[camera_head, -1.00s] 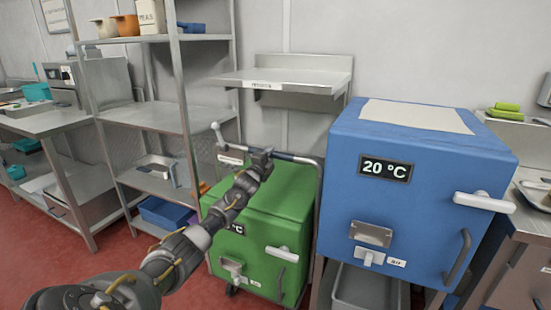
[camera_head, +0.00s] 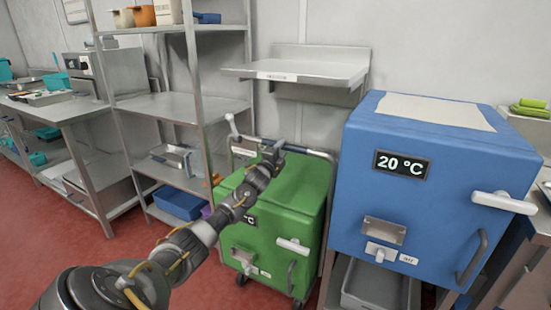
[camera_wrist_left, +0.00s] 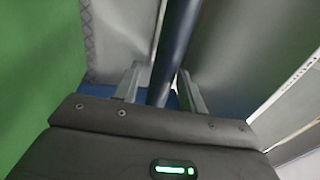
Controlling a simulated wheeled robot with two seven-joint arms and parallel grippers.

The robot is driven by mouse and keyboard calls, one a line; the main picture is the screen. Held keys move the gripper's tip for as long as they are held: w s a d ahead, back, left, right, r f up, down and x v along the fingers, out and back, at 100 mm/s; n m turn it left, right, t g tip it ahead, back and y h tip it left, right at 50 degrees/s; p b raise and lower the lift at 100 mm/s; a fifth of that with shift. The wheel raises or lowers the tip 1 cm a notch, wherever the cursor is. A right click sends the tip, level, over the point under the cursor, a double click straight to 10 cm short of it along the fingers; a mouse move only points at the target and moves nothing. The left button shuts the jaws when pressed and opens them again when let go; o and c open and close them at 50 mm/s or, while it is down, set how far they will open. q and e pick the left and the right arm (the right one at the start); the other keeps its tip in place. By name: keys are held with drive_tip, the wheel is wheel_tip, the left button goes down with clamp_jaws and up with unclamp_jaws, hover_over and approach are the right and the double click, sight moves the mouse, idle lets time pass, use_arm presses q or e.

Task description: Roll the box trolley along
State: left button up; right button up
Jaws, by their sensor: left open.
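In the left wrist view the dark bar (camera_wrist_left: 170,55) runs between the two fingers of the open gripper (camera_wrist_left: 160,85). The green side of the box fills the left of that view. My right gripper is not in view.
A blue box (camera_head: 430,180) showing 20 °C stands close to the trolley's right. A metal shelf rack (camera_head: 175,108) stands to its left, and a wall shelf (camera_head: 300,72) hangs behind. Red floor (camera_head: 90,270) is free at the front left.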

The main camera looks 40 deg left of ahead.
use_arm(q)
drive_tip(key=v, duration=0.8)
drive_tip(key=shift+s, duration=0.25)
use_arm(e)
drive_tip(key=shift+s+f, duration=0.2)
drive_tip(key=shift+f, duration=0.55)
use_arm(q)
drive_tip(key=shift+d, duration=0.15)
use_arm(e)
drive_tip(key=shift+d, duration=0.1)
